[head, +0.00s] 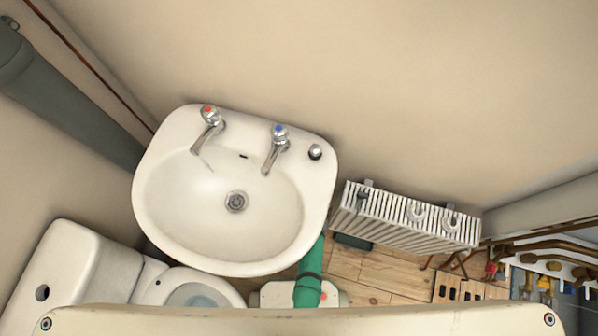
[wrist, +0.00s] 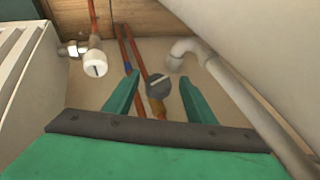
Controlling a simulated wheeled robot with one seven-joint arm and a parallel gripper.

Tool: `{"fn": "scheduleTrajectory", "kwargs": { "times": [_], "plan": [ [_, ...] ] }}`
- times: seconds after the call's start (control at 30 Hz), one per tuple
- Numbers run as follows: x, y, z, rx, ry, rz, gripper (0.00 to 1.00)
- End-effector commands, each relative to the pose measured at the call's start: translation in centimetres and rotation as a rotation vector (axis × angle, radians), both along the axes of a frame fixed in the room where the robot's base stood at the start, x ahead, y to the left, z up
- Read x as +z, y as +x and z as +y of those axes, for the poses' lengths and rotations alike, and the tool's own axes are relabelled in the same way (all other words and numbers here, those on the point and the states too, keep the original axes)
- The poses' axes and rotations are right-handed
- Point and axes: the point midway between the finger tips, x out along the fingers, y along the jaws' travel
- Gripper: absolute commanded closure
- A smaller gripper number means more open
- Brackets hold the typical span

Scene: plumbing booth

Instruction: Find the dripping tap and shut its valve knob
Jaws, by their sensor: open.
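In the head view a white basin (head: 150,200) carries a red-marked tap (head: 209,116) on the left and a blue-marked tap (head: 278,136) on the right. A thin grey streak shows in the bowl below the red-marked tap's spout; I cannot tell whether it is running water. In the wrist view my gripper (wrist: 160,75) is open, its green fingers either side of a grey round slotted knob (wrist: 160,87) on a pipe. I cannot tell whether they touch it. The gripper is hidden in the head view.
A white radiator (head: 400,222) stands right of the basin; its white valve (wrist: 95,63) is left of my fingers. A white waste pipe (wrist: 235,95) runs close on the right. A toilet (head: 70,270) is left. Copper pipes (head: 550,250) line the far right.

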Motion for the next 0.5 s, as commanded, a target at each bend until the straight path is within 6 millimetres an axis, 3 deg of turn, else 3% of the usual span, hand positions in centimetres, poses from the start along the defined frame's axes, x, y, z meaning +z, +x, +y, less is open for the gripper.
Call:
{"fn": "scheduleTrajectory", "kwargs": {
  "times": [0.37,0.5],
  "plan": [
    [-0.38,0.2,-0.16,-0.006,0.0,-0.001,0.49],
    [-0.37,0.2,-0.18,-0.006,-0.001,0.0,0.78]
  ]
}}
